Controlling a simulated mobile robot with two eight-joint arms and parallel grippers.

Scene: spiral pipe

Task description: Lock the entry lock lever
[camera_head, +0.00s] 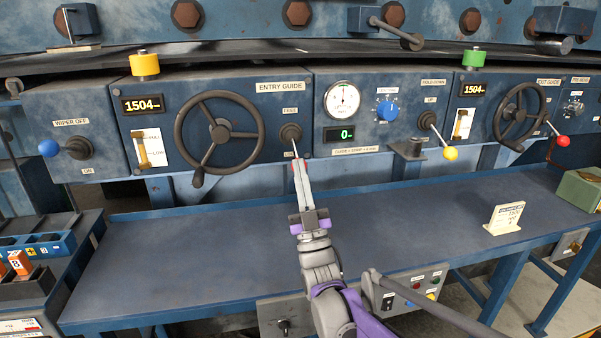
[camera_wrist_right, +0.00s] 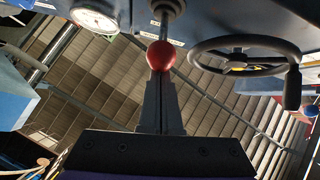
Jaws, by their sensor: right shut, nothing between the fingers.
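The entry lock lever has a dark round hub (camera_head: 291,132) below a "FREE" label, right of the entry guide handwheel. Its thin rod points down from the hub toward my right gripper. Its red ball knob (camera_head: 293,166) is mostly hidden behind the fingers in the head view. In the right wrist view the red ball (camera_wrist_right: 160,55) sits right at the fingertips, with the rod beyond it. My right gripper (camera_head: 300,168) is shut with nothing between its fingers, its tips at the ball; whether they touch I cannot tell. My left gripper is not in view.
The entry guide handwheel (camera_head: 219,133) stands close left of the lever; it also shows in the right wrist view (camera_wrist_right: 245,57). A dial gauge (camera_head: 341,99) and a yellow-knobbed lever (camera_head: 450,152) are to the right. The blue bench (camera_head: 180,250) is largely bare, with a small sign (camera_head: 505,219) at right.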

